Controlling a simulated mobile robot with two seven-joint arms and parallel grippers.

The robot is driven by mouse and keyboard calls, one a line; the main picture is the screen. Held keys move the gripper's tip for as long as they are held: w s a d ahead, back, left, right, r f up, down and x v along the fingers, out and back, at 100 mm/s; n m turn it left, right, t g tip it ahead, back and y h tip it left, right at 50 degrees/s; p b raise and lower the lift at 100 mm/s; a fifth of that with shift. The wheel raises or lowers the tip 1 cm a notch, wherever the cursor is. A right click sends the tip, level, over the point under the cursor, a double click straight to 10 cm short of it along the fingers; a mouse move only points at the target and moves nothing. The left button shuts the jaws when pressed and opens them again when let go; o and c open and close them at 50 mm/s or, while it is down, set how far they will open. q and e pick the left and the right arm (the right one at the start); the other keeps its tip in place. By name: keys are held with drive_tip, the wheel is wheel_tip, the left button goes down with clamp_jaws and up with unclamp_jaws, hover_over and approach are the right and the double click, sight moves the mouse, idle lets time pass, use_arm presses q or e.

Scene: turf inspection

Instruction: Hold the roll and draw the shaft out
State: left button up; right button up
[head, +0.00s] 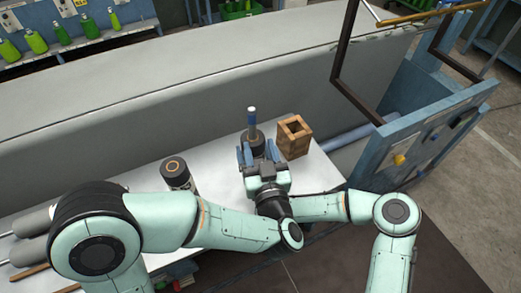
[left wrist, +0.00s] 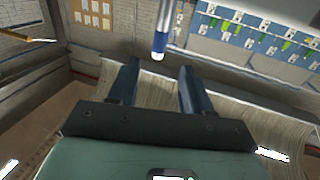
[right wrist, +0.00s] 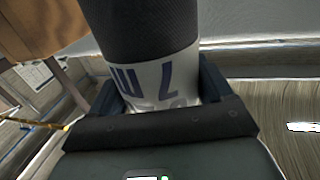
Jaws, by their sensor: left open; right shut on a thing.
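The roll (head: 257,142) stands upright on the bench with the shaft (head: 251,117), blue with a white tip, rising from its top. In the left wrist view the shaft (left wrist: 163,28) shows its blue-banded end centred between the fingertips in the picture. My left gripper (head: 258,152) is open and empty, its blue fingers spread in front of the roll. Its fingers (left wrist: 160,75) do not touch the shaft. My right gripper (right wrist: 158,92) is shut on the roll (right wrist: 160,72), over its white printed label. In the head view it is mostly hidden below my left gripper.
A hollow wooden block (head: 294,136) stands close right of the roll. A second dark cylinder (head: 175,173) stands to the left on the white bench (head: 215,180). A grey wall (head: 180,110) runs behind. A blue panel (head: 420,140) with a dark frame is at right.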

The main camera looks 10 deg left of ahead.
sight(253, 120)
use_arm(q)
drive_tip(key=x, duration=1.1)
drive_tip(key=shift+w, duration=0.25)
drive_tip(key=shift+c, duration=0.3)
